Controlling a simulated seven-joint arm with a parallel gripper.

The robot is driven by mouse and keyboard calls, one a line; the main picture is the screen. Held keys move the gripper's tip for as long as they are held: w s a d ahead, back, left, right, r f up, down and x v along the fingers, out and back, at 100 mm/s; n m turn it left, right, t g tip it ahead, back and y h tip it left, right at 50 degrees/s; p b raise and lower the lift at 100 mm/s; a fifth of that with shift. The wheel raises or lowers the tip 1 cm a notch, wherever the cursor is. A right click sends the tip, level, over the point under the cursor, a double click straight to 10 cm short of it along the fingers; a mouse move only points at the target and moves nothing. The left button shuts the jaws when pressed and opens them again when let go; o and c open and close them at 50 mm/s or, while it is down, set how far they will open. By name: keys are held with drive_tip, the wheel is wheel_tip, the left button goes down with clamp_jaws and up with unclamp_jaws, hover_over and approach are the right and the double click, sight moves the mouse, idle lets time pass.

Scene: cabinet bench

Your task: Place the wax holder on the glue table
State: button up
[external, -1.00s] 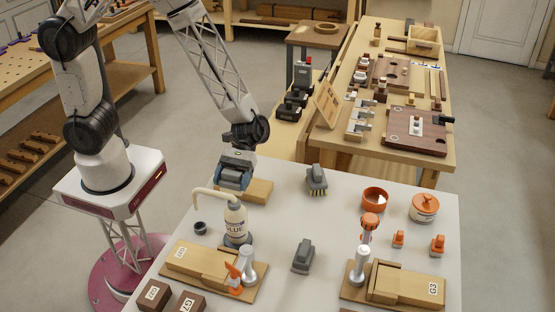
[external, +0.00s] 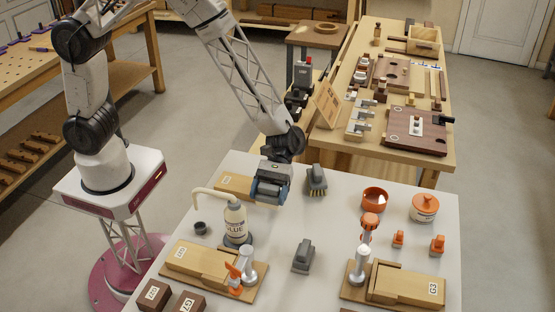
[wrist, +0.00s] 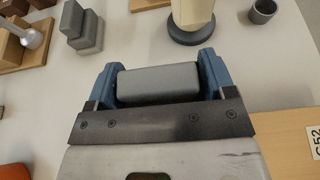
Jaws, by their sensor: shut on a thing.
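The glue table is the white-topped table (external: 330,225) with the glue bottle (external: 235,222) on it. My gripper (external: 268,192) is above its far left part, behind and right of the bottle. In the wrist view, the blue fingers of my gripper (wrist: 158,80) are shut on a grey rounded block (wrist: 158,86). The block may be the wax holder, but its lower part is hidden and I cannot tell for sure. In the external view the fingers hide it, and I cannot tell whether it touches the table.
A wooden block (external: 232,186) lies left of my gripper. A grey brush (external: 316,180) stands close on the right. A grey stepped block (external: 303,257), a dark cup (external: 200,228) and an orange bowl (external: 374,200) are farther off. The table's middle has clear room.

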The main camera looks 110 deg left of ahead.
drive_tip(key=shift+w+d+f, duration=0.1)
drive_tip(key=shift+w, duration=1)
drive_tip(key=shift+w+d+f, duration=0.1)
drive_tip(key=shift+w, duration=0.95)
drive_tip(key=shift+f, duration=1.75)
drive_tip(key=shift+f, duration=0.1)
drive_tip(key=o, duration=1)
drive_tip(key=shift+c, duration=0.2)
drive_tip(key=shift+v, duration=6.05)
